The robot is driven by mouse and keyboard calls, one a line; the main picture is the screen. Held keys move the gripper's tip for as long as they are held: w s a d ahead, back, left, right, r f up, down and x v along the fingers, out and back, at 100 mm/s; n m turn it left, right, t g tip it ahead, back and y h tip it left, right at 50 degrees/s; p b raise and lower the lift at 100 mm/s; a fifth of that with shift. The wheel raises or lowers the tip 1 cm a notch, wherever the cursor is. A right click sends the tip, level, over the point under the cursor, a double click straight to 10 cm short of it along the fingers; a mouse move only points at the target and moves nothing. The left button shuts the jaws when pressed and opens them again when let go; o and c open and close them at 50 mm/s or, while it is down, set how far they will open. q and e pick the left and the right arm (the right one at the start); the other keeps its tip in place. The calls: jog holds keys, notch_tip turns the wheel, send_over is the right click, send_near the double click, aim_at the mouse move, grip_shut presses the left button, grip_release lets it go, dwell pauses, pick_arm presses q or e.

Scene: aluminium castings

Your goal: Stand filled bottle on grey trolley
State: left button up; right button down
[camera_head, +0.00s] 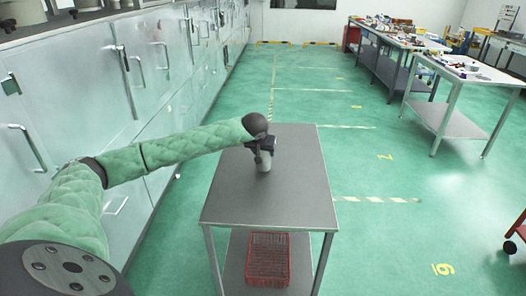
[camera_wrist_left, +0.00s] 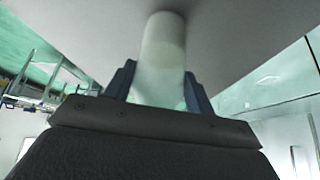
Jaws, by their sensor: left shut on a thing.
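The bottle (camera_head: 264,163) is pale and whitish and shows below my left gripper (camera_head: 265,146) in the head view. It is over the middle of the grey trolley top (camera_head: 270,205) and looks upright. Whether its base touches the top, I cannot tell. In the left wrist view the bottle (camera_wrist_left: 162,60) is between the two dark fingers of my left gripper (camera_wrist_left: 160,92), which is shut on it. The upper part of the bottle is hidden by the gripper in the head view. My right gripper is not in view.
A red basket (camera_head: 268,262) is on the trolley's lower shelf. Steel cabinets with handles (camera_head: 135,75) line the left side. Workbenches (camera_head: 465,72) with small items stand at the far right. The rest of the trolley top and the green floor beside it are clear.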

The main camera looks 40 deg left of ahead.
pick_arm(q)
jog(key=shift+f, duration=0.1)
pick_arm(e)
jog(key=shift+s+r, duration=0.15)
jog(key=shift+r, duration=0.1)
pick_arm(q)
jog(key=o, duration=0.9)
jog(key=shift+o, duration=1)
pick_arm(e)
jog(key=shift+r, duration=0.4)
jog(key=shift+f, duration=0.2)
